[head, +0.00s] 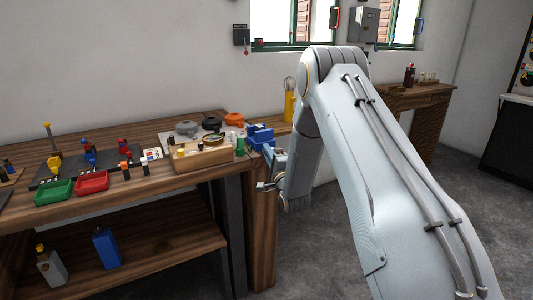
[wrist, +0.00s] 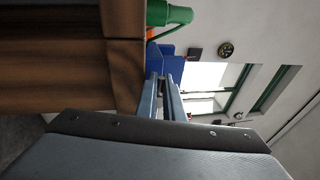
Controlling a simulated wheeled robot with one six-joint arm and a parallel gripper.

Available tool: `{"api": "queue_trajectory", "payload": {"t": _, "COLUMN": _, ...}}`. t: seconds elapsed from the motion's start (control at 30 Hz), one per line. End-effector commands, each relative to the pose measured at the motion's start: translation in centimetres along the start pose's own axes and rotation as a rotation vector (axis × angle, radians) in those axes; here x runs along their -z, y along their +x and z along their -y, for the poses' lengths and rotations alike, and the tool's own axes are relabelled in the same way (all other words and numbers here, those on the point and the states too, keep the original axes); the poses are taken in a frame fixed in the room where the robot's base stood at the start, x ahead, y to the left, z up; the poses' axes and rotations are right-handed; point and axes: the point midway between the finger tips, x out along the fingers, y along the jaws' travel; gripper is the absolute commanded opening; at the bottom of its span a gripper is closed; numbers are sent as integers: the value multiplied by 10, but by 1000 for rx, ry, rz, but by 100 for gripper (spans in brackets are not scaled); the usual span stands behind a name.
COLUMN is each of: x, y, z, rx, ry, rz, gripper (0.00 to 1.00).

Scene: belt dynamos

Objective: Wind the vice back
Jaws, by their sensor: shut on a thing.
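The blue vice (head: 260,136) sits at the right end of the wooden workbench. It also shows in the wrist view (wrist: 154,58), just beyond my fingertips. My gripper (head: 270,172) is at the bench's right end, below and in front of the vice. In the wrist view, its two long fingers (wrist: 164,84) reach towards the blue body and are shut on a thin part there, which I take for the vice's handle. A small pale bar (head: 264,186) sticks out left of my gripper. The grip itself is mostly hidden.
The bench edge (wrist: 125,75) runs close beside my fingers. A green bottle-like thing (wrist: 168,14) stands near the vice. A wooden tray (head: 203,158), a green bin (head: 54,193) and a red bin (head: 91,182) are on the bench. The floor to the right is clear.

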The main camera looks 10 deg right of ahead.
Motion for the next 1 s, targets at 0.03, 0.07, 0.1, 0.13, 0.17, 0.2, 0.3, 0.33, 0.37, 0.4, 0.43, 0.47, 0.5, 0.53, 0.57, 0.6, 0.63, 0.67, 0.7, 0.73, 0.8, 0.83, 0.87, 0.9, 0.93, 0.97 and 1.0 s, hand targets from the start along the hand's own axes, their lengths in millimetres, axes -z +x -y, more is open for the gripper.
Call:
{"api": "queue_trajectory", "payload": {"t": 0.03, "x": 7, "y": -2, "z": -2, "rx": -3, "ry": 1, "rz": -15, "gripper": 0}}
{"api": "queue_trajectory", "payload": {"t": 0.07, "x": 7, "y": -2, "z": -2, "rx": -3, "ry": 1, "rz": -15, "gripper": 13}}
{"api": "queue_trajectory", "payload": {"t": 0.1, "x": 7, "y": -2, "z": -2, "rx": -4, "ry": 1, "rz": -15, "gripper": 20}}
{"api": "queue_trajectory", "payload": {"t": 0.13, "x": 7, "y": -2, "z": -2, "rx": -3, "ry": 1, "rz": -15, "gripper": 25}}
{"api": "queue_trajectory", "payload": {"t": 0.17, "x": 7, "y": -2, "z": -2, "rx": -4, "ry": 1, "rz": -15, "gripper": 26}}
{"api": "queue_trajectory", "payload": {"t": 0.2, "x": 7, "y": -2, "z": -2, "rx": -4, "ry": 1, "rz": -14, "gripper": 26}}
{"api": "queue_trajectory", "payload": {"t": 0.3, "x": 6, "y": -2, "z": -2, "rx": -4, "ry": 1, "rz": -13, "gripper": 26}}
{"api": "queue_trajectory", "payload": {"t": 0.33, "x": 6, "y": -2, "z": -2, "rx": -4, "ry": 1, "rz": -13, "gripper": 26}}
{"api": "queue_trajectory", "payload": {"t": 0.37, "x": 6, "y": -2, "z": -2, "rx": -5, "ry": 2, "rz": -13, "gripper": 26}}
{"api": "queue_trajectory", "payload": {"t": 0.4, "x": 6, "y": -2, "z": -2, "rx": -5, "ry": 2, "rz": -13, "gripper": 26}}
{"api": "queue_trajectory", "payload": {"t": 0.43, "x": 6, "y": -2, "z": -2, "rx": -5, "ry": 2, "rz": -13, "gripper": 26}}
{"api": "queue_trajectory", "payload": {"t": 0.47, "x": 5, "y": -2, "z": -2, "rx": -6, "ry": 3, "rz": -13, "gripper": 26}}
{"api": "queue_trajectory", "payload": {"t": 0.5, "x": 5, "y": -1, "z": -2, "rx": -6, "ry": 8, "rz": -14, "gripper": 26}}
{"api": "queue_trajectory", "payload": {"t": 0.53, "x": 5, "y": -1, "z": -2, "rx": -8, "ry": 15, "rz": -15, "gripper": 26}}
{"api": "queue_trajectory", "payload": {"t": 0.57, "x": 5, "y": -1, "z": -1, "rx": -9, "ry": 24, "rz": -17, "gripper": 26}}
{"api": "queue_trajectory", "payload": {"t": 0.6, "x": 4, "y": -1, "z": -1, "rx": -12, "ry": 42, "rz": -20, "gripper": 26}}
{"api": "queue_trajectory", "payload": {"t": 0.63, "x": 4, "y": -1, "z": 0, "rx": -15, "ry": 59, "rz": -23, "gripper": 26}}
{"api": "queue_trajectory", "payload": {"t": 0.67, "x": 4, "y": -1, "z": 1, "rx": -19, "ry": 80, "rz": -27, "gripper": 26}}
{"api": "queue_trajectory", "payload": {"t": 0.7, "x": 4, "y": -1, "z": 2, "rx": -25, "ry": 113, "rz": -33, "gripper": 26}}
{"api": "queue_trajectory", "payload": {"t": 0.73, "x": 3, "y": -1, "z": 3, "rx": -30, "ry": 141, "rz": -39, "gripper": 26}}
{"api": "queue_trajectory", "payload": {"t": 0.8, "x": 3, "y": -1, "z": 6, "rx": -41, "ry": 216, "rz": -54, "gripper": 26}}
{"api": "queue_trajectory", "payload": {"t": 0.83, "x": 3, "y": -1, "z": 6, "rx": -47, "ry": 250, "rz": -60, "gripper": 26}}
{"api": "queue_trajectory", "payload": {"t": 0.87, "x": 3, "y": 0, "z": 7, "rx": -53, "ry": 285, "rz": -67, "gripper": 26}}
{"api": "queue_trajectory", "payload": {"t": 0.9, "x": 3, "y": 0, "z": 9, "rx": -59, "ry": 331, "rz": -75, "gripper": 26}}
{"api": "queue_trajectory", "payload": {"t": 0.93, "x": 2, "y": 0, "z": 10, "rx": -65, "ry": 365, "rz": -82, "gripper": 26}}
{"api": "queue_trajectory", "payload": {"t": 0.97, "x": 2, "y": 0, "z": 10, "rx": -71, "ry": 399, "rz": -87, "gripper": 26}}
{"api": "queue_trajectory", "payload": {"t": 1.0, "x": 2, "y": 1, "z": 12, "rx": -77, "ry": 445, "rz": -95, "gripper": 26}}
